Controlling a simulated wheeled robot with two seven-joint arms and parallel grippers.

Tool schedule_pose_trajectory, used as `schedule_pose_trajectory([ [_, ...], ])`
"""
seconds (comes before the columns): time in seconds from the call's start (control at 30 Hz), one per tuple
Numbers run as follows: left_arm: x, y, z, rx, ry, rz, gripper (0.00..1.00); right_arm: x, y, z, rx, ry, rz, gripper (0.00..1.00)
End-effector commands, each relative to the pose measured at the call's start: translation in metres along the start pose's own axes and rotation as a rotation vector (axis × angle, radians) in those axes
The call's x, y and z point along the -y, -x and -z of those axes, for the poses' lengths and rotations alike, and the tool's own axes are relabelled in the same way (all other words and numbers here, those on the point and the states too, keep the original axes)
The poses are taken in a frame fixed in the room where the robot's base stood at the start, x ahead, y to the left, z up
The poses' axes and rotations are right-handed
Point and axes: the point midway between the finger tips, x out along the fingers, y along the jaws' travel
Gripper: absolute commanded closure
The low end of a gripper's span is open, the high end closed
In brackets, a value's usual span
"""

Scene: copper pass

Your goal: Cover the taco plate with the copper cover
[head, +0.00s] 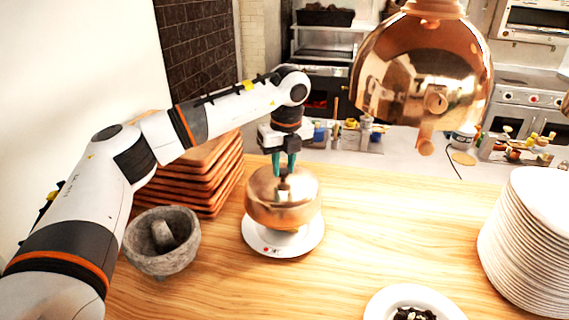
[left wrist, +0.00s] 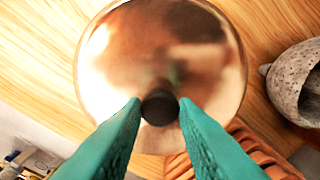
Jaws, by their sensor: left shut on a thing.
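The copper cover (head: 284,205) is a shiny dome with a dark knob on top. It is over a white plate (head: 312,241) on the wooden counter. The plate's front rim shows, with small red marks. The cover hides most of what is on the plate; whether its rim touches the plate I cannot tell. My left gripper (head: 284,172) points down from above, its green fingers shut on the cover's knob. In the left wrist view the fingers (left wrist: 160,108) are on both sides of the dark knob, with the cover (left wrist: 125,55) below. My right gripper is not in view.
A stone mortar (head: 143,249) and stacked wooden boards (head: 222,185) are left of the cover. A tall plate stack (head: 520,245) is at right. A plate with dark food (head: 376,306) is at the front. A copper lamp (head: 385,75) hangs above. The counter's middle right is clear.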

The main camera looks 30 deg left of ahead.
Motion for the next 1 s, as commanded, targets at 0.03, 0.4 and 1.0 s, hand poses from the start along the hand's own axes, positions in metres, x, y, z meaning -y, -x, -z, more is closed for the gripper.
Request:
schedule_pose_trajectory([
  [0.03, 0.0, -0.006, -0.001, 0.0, 0.0, 0.0, 1.0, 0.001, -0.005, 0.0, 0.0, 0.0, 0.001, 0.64],
  [0.4, 0.0, -0.05, -0.006, 0.001, 0.0, 0.0, 1.0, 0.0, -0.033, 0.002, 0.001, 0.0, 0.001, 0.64],
  [1.0, 0.0, -0.068, -0.008, 0.0, 0.0, -0.002, 1.0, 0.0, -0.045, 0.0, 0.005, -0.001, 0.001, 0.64],
])
